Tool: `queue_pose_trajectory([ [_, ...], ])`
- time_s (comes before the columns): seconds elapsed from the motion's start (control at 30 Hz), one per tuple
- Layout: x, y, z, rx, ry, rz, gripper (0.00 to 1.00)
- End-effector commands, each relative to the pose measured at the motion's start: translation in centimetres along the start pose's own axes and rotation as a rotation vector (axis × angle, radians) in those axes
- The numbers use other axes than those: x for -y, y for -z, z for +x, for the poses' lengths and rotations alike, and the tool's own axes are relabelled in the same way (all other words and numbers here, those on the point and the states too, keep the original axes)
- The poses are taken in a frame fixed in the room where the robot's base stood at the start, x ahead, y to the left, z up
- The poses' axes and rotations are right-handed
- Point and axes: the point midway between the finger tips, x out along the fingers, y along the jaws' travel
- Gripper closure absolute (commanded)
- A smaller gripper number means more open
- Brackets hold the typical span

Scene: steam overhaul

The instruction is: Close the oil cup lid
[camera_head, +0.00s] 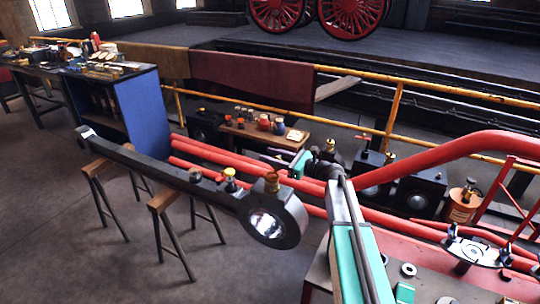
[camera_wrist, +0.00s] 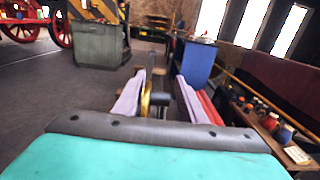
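A dark connecting rod (camera_head: 160,170) lies across trestles, its big round end at the right. A brass oil cup (camera_head: 271,182) stands on top of that end; I cannot make out its lid clearly in the head view. My gripper (camera_head: 276,158) is just above and beside this cup in the head view. In the wrist view my gripper (camera_wrist: 160,95) has its two pale purple fingers spread. A brass, disc-like part (camera_wrist: 146,98) shows edge-on between them, nearer the left finger. I cannot tell whether it is the lid, or whether the finger touches it.
A smaller fitting with a yellow top (camera_head: 230,180) stands farther along the rod. Long red rods (camera_head: 215,152) run behind it. A low bench (camera_head: 265,135) with jars is behind my gripper. A blue cabinet (camera_head: 148,110) stands at left. The floor in front is clear.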

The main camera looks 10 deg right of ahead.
Motion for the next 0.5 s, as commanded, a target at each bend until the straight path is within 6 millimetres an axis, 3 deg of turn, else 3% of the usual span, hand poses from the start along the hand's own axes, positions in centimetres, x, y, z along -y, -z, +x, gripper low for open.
queue_pose_trajectory([
  [0.43,0.05,0.0,0.85,0.0,0.002,0.0,0.63],
  [0.5,0.06,0.0,0.84,0.0,0.002,0.0,0.71],
])
